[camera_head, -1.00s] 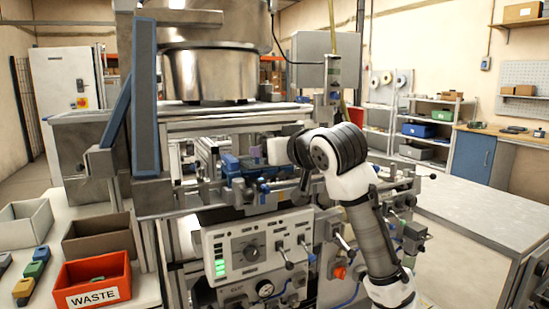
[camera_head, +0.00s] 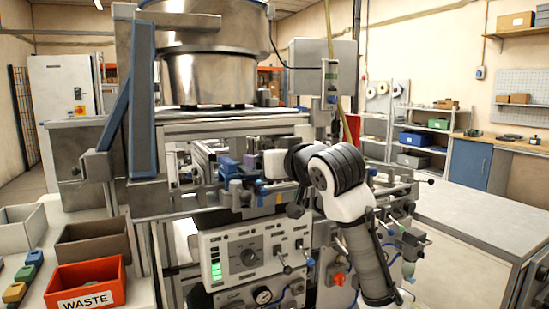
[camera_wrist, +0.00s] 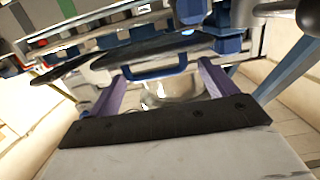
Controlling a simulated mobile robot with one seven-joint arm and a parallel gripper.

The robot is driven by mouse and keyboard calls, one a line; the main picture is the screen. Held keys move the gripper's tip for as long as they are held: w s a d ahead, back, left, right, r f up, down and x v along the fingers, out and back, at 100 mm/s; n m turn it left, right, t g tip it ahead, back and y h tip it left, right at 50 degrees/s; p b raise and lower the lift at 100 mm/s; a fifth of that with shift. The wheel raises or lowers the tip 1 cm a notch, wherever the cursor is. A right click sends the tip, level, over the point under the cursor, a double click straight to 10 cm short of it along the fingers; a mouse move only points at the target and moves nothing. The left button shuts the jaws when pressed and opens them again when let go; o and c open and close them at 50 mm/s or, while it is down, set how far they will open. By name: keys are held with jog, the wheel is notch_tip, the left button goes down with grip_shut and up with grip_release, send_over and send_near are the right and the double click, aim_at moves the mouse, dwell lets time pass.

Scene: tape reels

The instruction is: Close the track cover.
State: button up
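My gripper (camera_head: 240,165) is at the track area of the machine, under the big steel bowl, and partly blends with the parts there. In the wrist view its two purple fingers (camera_wrist: 162,76) stand well apart. A blue U-shaped handle (camera_wrist: 155,68) shows between and just beyond the fingertips; I see no grip on it, and contact cannot be told. A dark flat panel (camera_wrist: 85,66) lies beside the handle, in a metal frame. It may be the track cover, but I cannot tell for certain, nor how far it is open.
The steel bowl (camera_head: 207,77) stands above the track. Below it is a control panel (camera_head: 250,250) with a knob, levers and green lights. A red WASTE bin (camera_head: 88,287) and other bins stand at left.

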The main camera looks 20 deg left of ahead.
jog(key=b+v, duration=0.1)
jog(key=v, duration=1.2)
jog(key=shift+s+d+b, duration=0.25)
jog(key=shift+s+b, duration=0.05)
jog(key=shift+s, duration=0.05)
jog(key=shift+a, duration=0.1)
